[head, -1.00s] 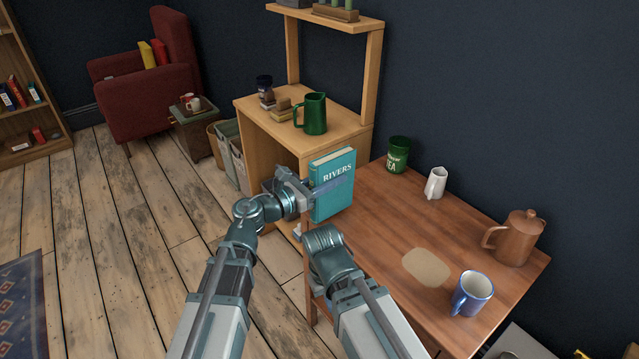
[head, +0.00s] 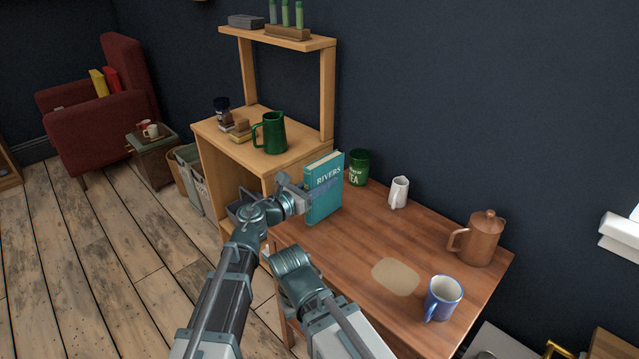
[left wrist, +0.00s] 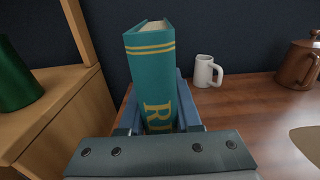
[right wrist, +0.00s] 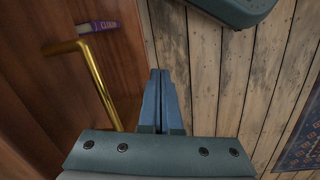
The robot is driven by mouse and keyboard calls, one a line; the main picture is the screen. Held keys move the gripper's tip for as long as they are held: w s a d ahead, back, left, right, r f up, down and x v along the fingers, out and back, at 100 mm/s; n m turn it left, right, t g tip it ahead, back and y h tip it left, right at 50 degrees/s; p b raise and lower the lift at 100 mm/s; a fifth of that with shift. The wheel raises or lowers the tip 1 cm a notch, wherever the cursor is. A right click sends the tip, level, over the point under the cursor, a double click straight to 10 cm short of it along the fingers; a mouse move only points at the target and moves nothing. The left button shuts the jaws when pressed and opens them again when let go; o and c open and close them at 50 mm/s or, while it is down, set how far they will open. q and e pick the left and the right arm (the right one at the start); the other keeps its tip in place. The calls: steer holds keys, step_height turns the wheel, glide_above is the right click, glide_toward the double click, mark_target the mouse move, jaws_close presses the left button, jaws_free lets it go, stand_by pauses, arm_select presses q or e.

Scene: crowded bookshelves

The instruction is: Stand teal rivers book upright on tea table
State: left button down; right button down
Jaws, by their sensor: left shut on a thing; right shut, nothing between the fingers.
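The teal RIVERS book (head: 324,188) is upright in my left gripper (head: 300,193), at the back left end of the brown tea table (head: 345,247). I cannot tell whether its bottom edge touches the tabletop. In the left wrist view the book (left wrist: 152,75) stands between the two blue fingers, its spine towards me, and the gripper (left wrist: 158,118) is shut on it. My right gripper (right wrist: 160,100) is shut and empty in the right wrist view, pointing down beside wooden furniture above the floor. It is hidden in the head view.
A green tea tin (head: 358,168) stands just behind the book, with a white jug (head: 399,192) to its right. A copper pot (head: 478,240), a blue mug (head: 442,298) and a tan mat (head: 396,276) are further right. A wooden shelf unit (head: 215,160) with a green pitcher (head: 270,133) adjoins left.

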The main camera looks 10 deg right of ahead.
arm_select(q)
steer(key=shift+f+b, duration=0.35)
steer(key=shift+f, duration=0.05)
stand_by(0.4)
steer(key=c, duration=0.5)
jaws_free()
steer(key=shift+s, duration=0.1)
steer(key=v, duration=0.9)
stand_by(0.5)
steer(key=shift+a, duration=0.1)
